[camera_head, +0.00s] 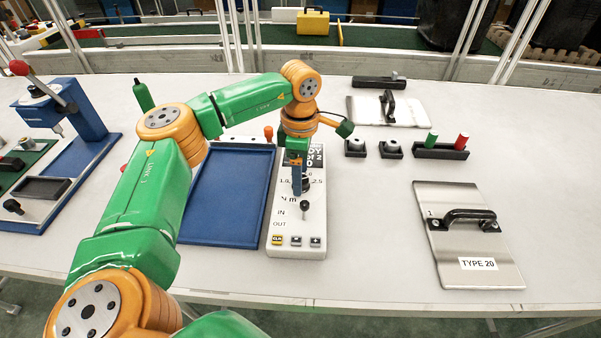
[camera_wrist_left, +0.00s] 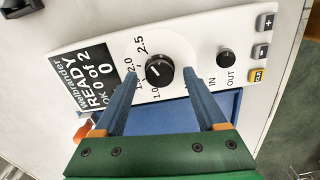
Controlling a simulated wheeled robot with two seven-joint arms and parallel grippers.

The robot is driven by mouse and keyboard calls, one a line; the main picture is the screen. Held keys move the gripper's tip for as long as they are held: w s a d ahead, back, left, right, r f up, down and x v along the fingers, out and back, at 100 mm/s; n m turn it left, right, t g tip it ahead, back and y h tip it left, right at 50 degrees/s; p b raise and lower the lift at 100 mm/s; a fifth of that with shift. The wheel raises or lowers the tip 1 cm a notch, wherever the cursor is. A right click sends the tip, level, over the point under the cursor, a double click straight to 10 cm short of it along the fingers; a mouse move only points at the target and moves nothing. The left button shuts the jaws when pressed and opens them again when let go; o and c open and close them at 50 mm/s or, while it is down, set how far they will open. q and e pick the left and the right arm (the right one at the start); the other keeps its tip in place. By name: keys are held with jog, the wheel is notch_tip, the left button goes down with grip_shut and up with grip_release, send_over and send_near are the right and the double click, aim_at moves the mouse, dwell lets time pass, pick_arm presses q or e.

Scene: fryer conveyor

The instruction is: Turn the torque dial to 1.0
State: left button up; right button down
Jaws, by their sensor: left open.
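The black torque dial (camera_wrist_left: 159,70) is on the white control panel (camera_wrist_left: 200,45), beside a printed scale with 2.0 and 2.5 visible. Its pale mark faces the scale side; the exact setting is too small to read. My left gripper (camera_wrist_left: 161,76) is open, with one blue finger on each side of the dial and no clear contact. In the head view my left gripper (camera_head: 301,188) points down over the panel (camera_head: 285,222) and mostly hides the dial. The left finger covers part of the scale. My right gripper is out of view.
A smaller IN/OUT knob (camera_wrist_left: 227,57) and several buttons are on the same panel. The black display (camera_wrist_left: 85,80) reads READY. A blue tray (camera_head: 222,240) lies left of the panel; a TYPE 20 metal plate (camera_head: 440,200) with a handle lies right, with free table between.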

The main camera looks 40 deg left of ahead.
pick_arm(q)
jog(key=shift+f, duration=0.25)
grip_shut()
